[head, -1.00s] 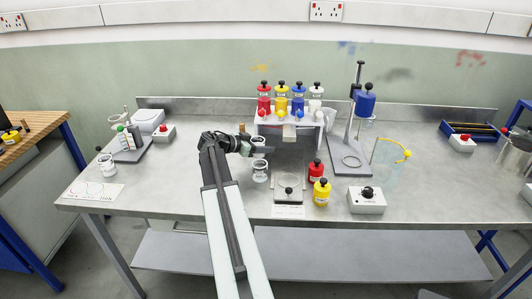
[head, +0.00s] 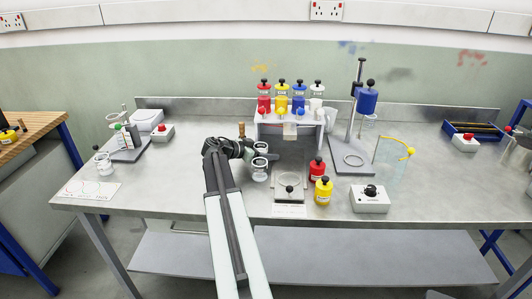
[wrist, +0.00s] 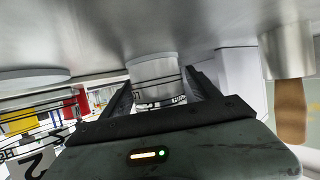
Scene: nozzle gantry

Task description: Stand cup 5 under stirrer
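The stirrer is the blue motor head (head: 367,101) on a tall stand at the back right; a clear vessel shape hangs below it. Its grey base (head: 353,160) has a ring mark. My gripper (head: 266,156) is at the middle of the bench, with a pale cup (head: 260,148) at its fingers. In the wrist view this cup (wrist: 156,78) fills the space between the two dark fingers, which appear closed on its sides. A second cup (head: 259,170) stands just in front. I cannot read a number on either cup.
A rack (head: 291,127) with red, yellow, blue and white bottles is behind. A plate with a round knob (head: 289,186), a red bottle (head: 316,169), a yellow bottle (head: 323,191) and a dial box (head: 370,198) lie between my gripper and the bench's front right.

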